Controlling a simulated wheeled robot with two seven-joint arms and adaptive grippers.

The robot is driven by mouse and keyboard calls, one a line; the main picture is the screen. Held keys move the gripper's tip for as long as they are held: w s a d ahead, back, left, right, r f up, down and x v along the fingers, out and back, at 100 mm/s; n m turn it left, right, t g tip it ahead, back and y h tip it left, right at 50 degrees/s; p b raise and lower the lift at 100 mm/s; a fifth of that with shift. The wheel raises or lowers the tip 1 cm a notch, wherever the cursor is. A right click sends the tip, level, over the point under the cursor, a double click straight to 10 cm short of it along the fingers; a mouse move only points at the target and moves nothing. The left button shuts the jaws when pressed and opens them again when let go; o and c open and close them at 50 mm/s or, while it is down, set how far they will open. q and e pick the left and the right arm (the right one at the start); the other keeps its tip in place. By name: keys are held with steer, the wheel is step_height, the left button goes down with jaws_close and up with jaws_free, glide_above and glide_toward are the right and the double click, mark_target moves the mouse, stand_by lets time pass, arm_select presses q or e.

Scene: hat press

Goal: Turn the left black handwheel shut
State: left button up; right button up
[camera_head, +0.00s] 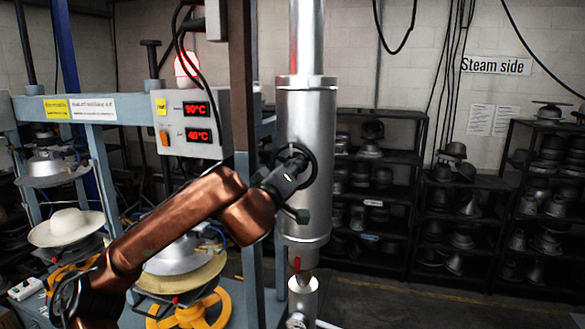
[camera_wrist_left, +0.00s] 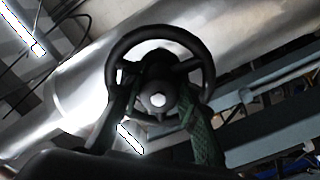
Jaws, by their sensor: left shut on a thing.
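The black handwheel (camera_head: 311,168) is mounted on the front left of the upright silver cylinder (camera_head: 307,120). In the left wrist view the handwheel (camera_wrist_left: 160,47) fills the middle, with spokes and a dark hub with a bright centre. My left gripper (camera_head: 292,172) reaches it from the left. In the left wrist view its green-padded fingers (camera_wrist_left: 163,115) lie on both sides of the hub, within the rim, and are shut on the wheel. Exact finger contact is partly hidden. My right gripper is not in view.
A control box (camera_head: 190,125) with two red displays stands left of the cylinder. Blue press frames (camera_head: 105,128) with hat forms and a yellow handwheel (camera_head: 195,312) are at left. A red-handled valve (camera_head: 298,264) is below the cylinder. Dark shelves (camera_head: 385,200) stand behind.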

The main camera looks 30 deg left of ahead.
arm_select(q)
steer(key=shift+f, duration=0.35)
steer(key=o, duration=0.8)
steer(key=shift+o, duration=0.4)
steer(key=shift+r, duration=0.15)
steer(key=shift+s+r, duration=0.1)
steer(key=v, duration=1.1)
steer(key=shift+s, duration=0.4)
steer(key=shift+d, duration=0.1)
